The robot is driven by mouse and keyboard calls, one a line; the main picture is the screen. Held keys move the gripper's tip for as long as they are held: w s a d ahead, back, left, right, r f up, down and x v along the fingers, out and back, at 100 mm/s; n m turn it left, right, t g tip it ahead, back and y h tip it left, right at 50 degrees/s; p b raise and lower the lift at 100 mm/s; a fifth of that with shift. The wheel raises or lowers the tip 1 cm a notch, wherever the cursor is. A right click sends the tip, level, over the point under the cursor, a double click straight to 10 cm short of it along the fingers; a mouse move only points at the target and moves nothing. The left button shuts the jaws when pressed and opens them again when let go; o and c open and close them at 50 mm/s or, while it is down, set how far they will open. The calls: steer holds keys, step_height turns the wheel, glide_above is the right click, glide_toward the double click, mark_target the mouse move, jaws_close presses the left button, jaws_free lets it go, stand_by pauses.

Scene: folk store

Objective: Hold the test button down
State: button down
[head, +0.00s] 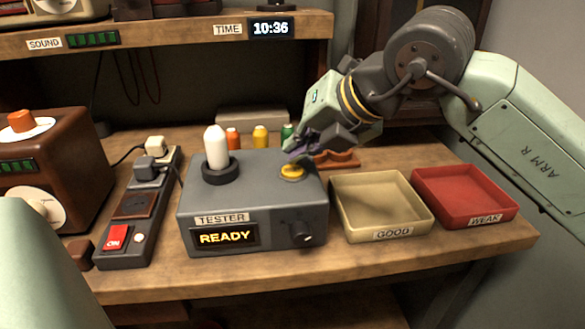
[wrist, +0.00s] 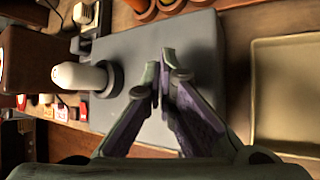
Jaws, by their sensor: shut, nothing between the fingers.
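The grey tester box (head: 250,222) stands on the bench, with a lit READY display (head: 224,237) on its front. A yellow round button (head: 292,172) sits on its top at the right. My gripper (head: 293,154) is shut and empty, its fingertips just above or behind the button; I cannot tell whether they touch it. In the wrist view my gripper (wrist: 163,72) is over the tester top (wrist: 130,45), and the button is hidden. A white bulb (head: 216,148) stands upright in a dark socket at the top left of the tester; it also shows in the wrist view (wrist: 80,76).
The beige GOOD tray (head: 392,235) and red WEAK tray (head: 480,222) stand empty at the right. Several coloured bulbs, one yellow (head: 260,137), stand behind the tester. A power strip (head: 130,250) with a red ON switch lies left. A shelf (head: 170,36) hangs above.

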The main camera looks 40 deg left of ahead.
mark_target(297, 168)
steer(key=shift+f, duration=0.1)
stand_by(0.4)
steer(key=shift+f+b, duration=0.4)
steer(key=shift+b, duration=0.2)
steer(key=shift+f+b, duration=0.5)
stand_by(1.3)
steer(key=shift+r, duration=0.1)
stand_by(1.2)
steer(key=shift+r+p, duration=0.55)
steer(key=shift+r, duration=0.35)
steer(key=shift+r, duration=0.1)
steer(key=shift+r+p, duration=1.65)
steer(key=shift+r, duration=0.8)
steer(key=shift+f, duration=0.1)
